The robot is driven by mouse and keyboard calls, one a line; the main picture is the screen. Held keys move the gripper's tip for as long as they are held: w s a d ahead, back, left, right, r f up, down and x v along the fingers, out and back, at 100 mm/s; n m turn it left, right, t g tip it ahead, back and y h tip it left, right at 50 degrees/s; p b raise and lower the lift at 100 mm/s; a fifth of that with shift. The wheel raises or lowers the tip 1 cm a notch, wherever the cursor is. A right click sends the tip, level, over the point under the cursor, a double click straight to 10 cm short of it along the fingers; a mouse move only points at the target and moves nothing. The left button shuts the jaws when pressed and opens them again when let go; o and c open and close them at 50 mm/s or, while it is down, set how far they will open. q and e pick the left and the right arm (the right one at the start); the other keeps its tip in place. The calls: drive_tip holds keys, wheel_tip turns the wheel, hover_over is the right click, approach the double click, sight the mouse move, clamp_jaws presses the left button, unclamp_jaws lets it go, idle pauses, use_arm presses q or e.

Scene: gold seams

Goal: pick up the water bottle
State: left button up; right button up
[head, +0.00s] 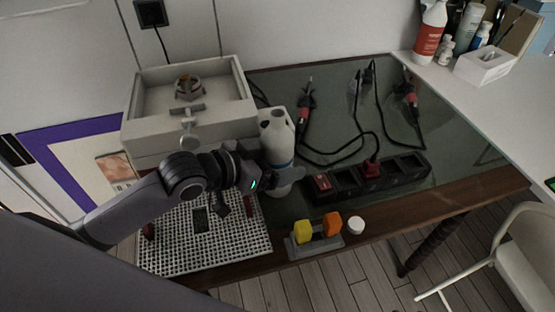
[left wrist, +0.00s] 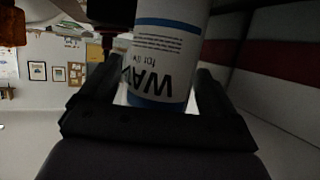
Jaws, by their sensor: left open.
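The water bottle (head: 278,138) stands upright on the table, a pale bottle with a blue band low down. My left gripper (head: 272,176) is at its lower half, with the arm coming in from the left. In the left wrist view the bottle (left wrist: 165,55), with upside-down dark lettering and blue bands, lies between the two fingers of the open left gripper (left wrist: 158,88). I cannot tell whether either finger touches it. The far side of the bottle is hidden. My right gripper is not in view.
A grey box-shaped unit (head: 140,105) stands behind left, close to the bottle. A perforated plate (head: 185,262) lies in front of it. A black power strip (head: 347,182), cabled tools (head: 305,100) and a small holder (head: 310,247) with yellow and orange blocks are to the right.

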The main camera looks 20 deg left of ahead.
use_arm(q)
drive_tip(key=c, duration=1.2)
drive_tip(key=shift+r, duration=0.25)
drive_tip(key=shift+r+p, duration=0.3)
drive_tip(key=shift+r, duration=0.8)
wheel_tip(320, 180, up, 17)
drive_tip(key=p, duration=0.3)
drive_tip(key=shift+r, duration=0.15)
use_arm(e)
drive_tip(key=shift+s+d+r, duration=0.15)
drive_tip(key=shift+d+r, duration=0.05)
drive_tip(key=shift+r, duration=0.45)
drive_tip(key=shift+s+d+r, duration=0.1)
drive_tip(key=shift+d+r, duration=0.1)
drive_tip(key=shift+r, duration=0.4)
